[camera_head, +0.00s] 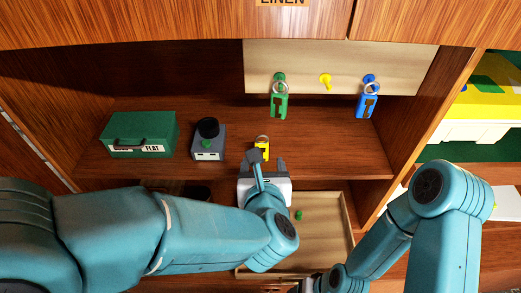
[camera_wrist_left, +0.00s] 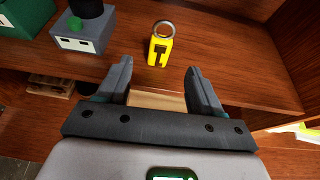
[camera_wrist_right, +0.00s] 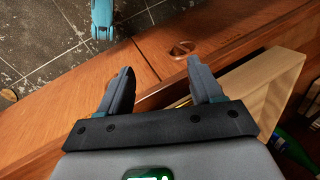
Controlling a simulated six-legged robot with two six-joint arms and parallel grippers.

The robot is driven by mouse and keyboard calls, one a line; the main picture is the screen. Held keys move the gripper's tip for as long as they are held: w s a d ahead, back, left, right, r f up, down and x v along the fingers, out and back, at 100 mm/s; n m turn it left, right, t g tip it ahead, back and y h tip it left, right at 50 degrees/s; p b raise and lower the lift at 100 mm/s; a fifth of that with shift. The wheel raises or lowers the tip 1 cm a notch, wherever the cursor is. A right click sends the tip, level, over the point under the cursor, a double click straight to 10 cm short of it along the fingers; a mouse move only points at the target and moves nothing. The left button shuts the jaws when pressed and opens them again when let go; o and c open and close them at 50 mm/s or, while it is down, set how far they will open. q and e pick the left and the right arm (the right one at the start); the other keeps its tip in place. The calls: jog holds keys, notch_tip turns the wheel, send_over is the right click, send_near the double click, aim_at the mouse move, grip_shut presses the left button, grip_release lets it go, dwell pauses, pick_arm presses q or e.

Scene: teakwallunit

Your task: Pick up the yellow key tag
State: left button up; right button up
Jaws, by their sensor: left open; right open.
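The yellow key tag (camera_head: 262,152) lies on the wooden shelf, with a metal ring at its far end. In the left wrist view the yellow key tag (camera_wrist_left: 160,50) shows a dark T-shaped mark and lies ahead of the fingers. My left gripper (camera_head: 264,170) is open and empty just in front of the tag, apart from it. Its fingers (camera_wrist_left: 160,78) show spread in the left wrist view. My right gripper (camera_wrist_right: 158,80) is open and empty, low down by a wooden edge and an open drawer.
A green key tag (camera_head: 280,105) and a blue key tag (camera_head: 367,105) hang on a pale board (camera_head: 400,70); a yellow peg (camera_head: 325,80) between them is bare. A grey box (camera_head: 208,145) and green case (camera_head: 139,134) stand left. An open drawer (camera_head: 320,235) lies below.

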aim_at(262, 150)
pick_arm(q)
jog(key=x, duration=0.6)
jog(key=shift+a, duration=0.1)
jog(key=p+x, duration=0.1)
jog(key=x, duration=0.4)
jog(key=shift+w+f, duration=0.2)
jog(key=c, duration=1.1)
jog(key=shift+r, duration=0.2)
